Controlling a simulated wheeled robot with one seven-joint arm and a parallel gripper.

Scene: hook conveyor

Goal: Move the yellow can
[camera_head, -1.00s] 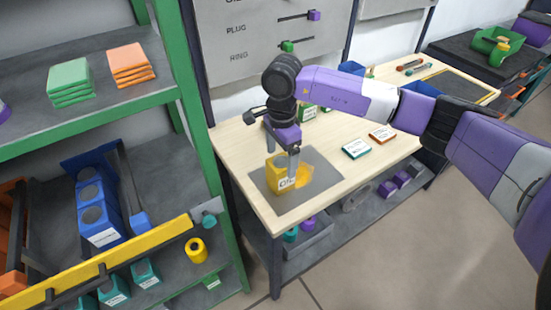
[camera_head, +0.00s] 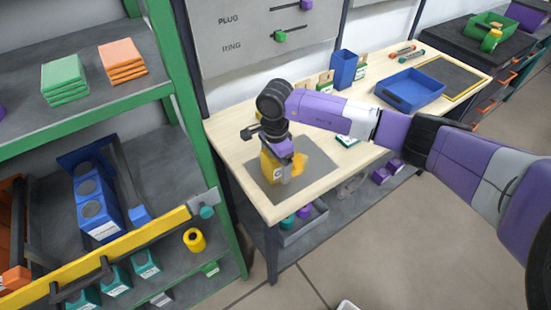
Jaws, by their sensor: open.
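The yellow can (camera_head: 268,170), with a white label, stands on the grey mat (camera_head: 316,183) at the near left part of the wooden table. My gripper (camera_head: 285,172) points down from above and is right at the can, overlapping its upper right part in the picture. Its jaws are open. The fingertips are partly lost against the can, so I cannot tell whether they touch it or straddle it. An orange-yellow patch (camera_head: 301,163) shows just right of the can.
Behind my arm are a blue upright bin (camera_head: 344,69) and a blue tray (camera_head: 411,90). A green-framed shelf (camera_head: 180,90) stands close on the left. The table's right front is clear.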

